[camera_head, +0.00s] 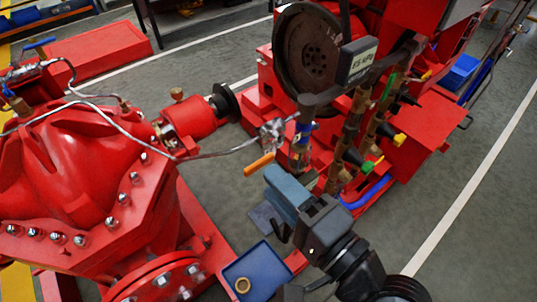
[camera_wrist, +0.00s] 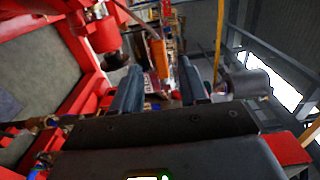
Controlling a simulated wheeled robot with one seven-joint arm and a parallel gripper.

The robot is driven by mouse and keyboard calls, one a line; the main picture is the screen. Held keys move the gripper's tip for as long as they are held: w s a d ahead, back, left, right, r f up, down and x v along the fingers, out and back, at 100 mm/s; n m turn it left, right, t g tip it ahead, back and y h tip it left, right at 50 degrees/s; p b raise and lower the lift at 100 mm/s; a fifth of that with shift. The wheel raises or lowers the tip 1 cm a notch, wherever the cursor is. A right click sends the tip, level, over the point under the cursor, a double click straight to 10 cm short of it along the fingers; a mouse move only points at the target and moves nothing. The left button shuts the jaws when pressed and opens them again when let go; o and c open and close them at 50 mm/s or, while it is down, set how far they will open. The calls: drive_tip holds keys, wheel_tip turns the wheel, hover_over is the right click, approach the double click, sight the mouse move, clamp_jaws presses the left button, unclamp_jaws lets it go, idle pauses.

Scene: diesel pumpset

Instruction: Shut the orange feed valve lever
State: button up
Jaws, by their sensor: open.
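The orange feed valve lever (camera_head: 259,164) sticks out to the left and slightly down, near the brass valve fittings (camera_head: 299,157) in the middle of the head view. In the wrist view my gripper (camera_wrist: 161,78) is open, with one dark finger on each side and nothing held. The orange lever (camera_wrist: 158,58) appears there beyond the fingertips, between them. The lever's joint with the valve is too small to make out clearly.
A large red pump casing (camera_head: 70,170) stands at left, with a thin metal pipe (camera_head: 215,154) crossing to the fittings. A flywheel (camera_head: 312,50) and a gauge box (camera_head: 357,60) are above. A blue tray (camera_head: 270,255) holding a brass ring lies below. Bare grey floor is at right.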

sight(258, 168)
drive_tip(key=shift+p+x, duration=0.85)
drive_tip(key=shift+x, duration=3)
clamp_jaws()
